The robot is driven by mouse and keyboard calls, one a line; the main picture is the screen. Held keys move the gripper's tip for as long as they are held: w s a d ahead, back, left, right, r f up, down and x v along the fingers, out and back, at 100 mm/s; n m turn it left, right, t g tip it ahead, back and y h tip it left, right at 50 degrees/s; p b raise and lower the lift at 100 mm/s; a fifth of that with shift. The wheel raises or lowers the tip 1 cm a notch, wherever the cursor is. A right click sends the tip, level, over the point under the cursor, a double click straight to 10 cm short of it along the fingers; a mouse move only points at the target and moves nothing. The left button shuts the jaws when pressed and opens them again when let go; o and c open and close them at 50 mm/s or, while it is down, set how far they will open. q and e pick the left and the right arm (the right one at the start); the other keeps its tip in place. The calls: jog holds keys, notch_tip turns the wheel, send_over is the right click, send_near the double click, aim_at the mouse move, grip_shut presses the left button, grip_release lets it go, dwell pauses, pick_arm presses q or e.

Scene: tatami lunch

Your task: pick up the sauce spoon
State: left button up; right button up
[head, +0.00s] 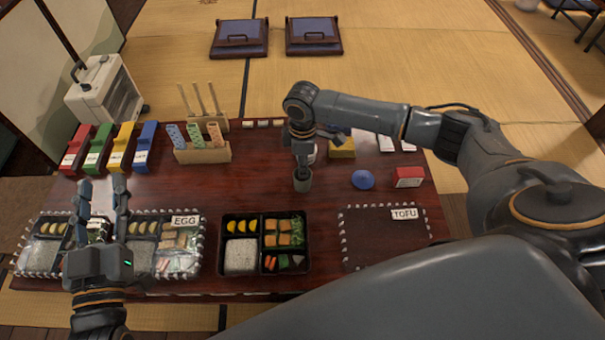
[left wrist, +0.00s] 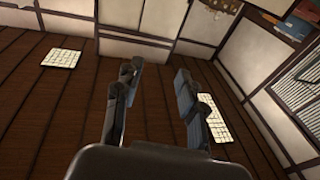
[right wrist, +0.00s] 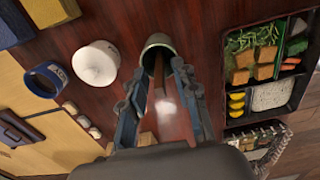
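A small grey-green cup (head: 302,182) stands on the table and shows its open mouth in the right wrist view (right wrist: 158,41). A thin brown handle, seemingly the sauce spoon's (right wrist: 158,70), sticks out of it toward the camera; the spoon's lower end is hidden inside the cup. My right gripper (head: 302,160) is right above the cup, pointing down. In the right wrist view its fingers (right wrist: 162,70) stand on either side of the handle with a gap between the tips. My left gripper (head: 106,188) is open and empty above the bento boxes at the left.
A white cup (right wrist: 96,64) and a blue-rimmed cup (right wrist: 44,79) stand near the grey-green cup. A blue round lid (head: 363,180) and red box (head: 408,177) lie to its right. An open bento (head: 225,262) sits in front, beside the TOFU mat (head: 375,235).

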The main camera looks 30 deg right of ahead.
grip_shut()
jog(key=shift+r, duration=0.15)
jog(key=shift+r, duration=0.15)
notch_tip(320, 180, up, 4)
jog(key=shift+r+p, duration=0.25)
jog(key=shift+p, duration=0.85)
notch_tip(320, 180, up, 4)
jog(key=shift+r+p, duration=0.25)
jog(key=shift+p, duration=0.55)
pick_arm(q)
jog(key=s+a+f+g+y, duration=0.1)
jog(key=s+a+f+g, duration=0.1)
jog(key=s+f+g, duration=0.2)
jog(key=s+a+f+g+y, duration=0.2)
jog(key=s+f+g, duration=0.2)
jog(key=f, duration=0.7)
jog(key=shift+a+n+g, duration=0.15)
jog(key=shift+n+g, duration=0.15)
jog(key=shift+g, duration=1)
pick_arm(e)
jog(key=shift+r, duration=0.25)
